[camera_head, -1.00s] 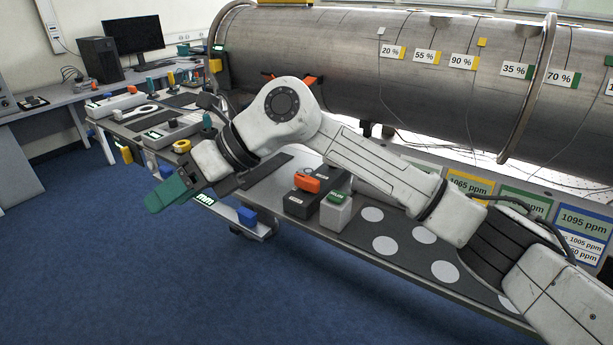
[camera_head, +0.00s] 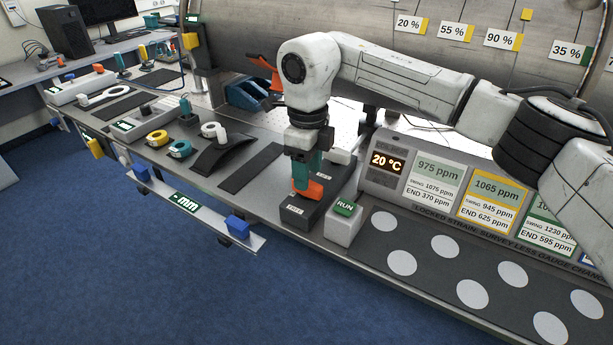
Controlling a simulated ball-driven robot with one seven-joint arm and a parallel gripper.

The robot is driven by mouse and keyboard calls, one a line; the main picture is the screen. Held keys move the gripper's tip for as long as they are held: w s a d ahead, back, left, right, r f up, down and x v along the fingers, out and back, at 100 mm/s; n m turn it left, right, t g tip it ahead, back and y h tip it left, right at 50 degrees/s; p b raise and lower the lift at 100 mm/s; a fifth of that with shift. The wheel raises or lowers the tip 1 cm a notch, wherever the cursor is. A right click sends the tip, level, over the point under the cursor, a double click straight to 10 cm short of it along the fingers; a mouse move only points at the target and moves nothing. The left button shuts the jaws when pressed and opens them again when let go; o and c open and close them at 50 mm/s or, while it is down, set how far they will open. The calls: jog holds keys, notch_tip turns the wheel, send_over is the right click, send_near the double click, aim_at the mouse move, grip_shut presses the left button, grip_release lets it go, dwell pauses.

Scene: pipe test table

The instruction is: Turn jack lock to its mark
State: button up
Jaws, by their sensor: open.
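An orange lever (camera_head: 312,192), which looks like the jack lock, sits on top of a dark box (camera_head: 296,216) near the table's front edge. Small labels on the box are too small to read surely, so I cannot tell which one is the mark. My gripper (camera_head: 306,187) points straight down at the lever, with its teal fingers right at it and hiding part of it. I cannot tell from this angle whether the fingers touch the lever. My gripper is open.
A pale block with a green RUN button (camera_head: 345,207) stands close to the right of the box. A display unit (camera_head: 386,165) reading 20 °C stands behind. A blue slider (camera_head: 237,224) sits on the front rail.

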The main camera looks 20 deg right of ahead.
jog(key=shift+f, duration=1.75)
grip_shut()
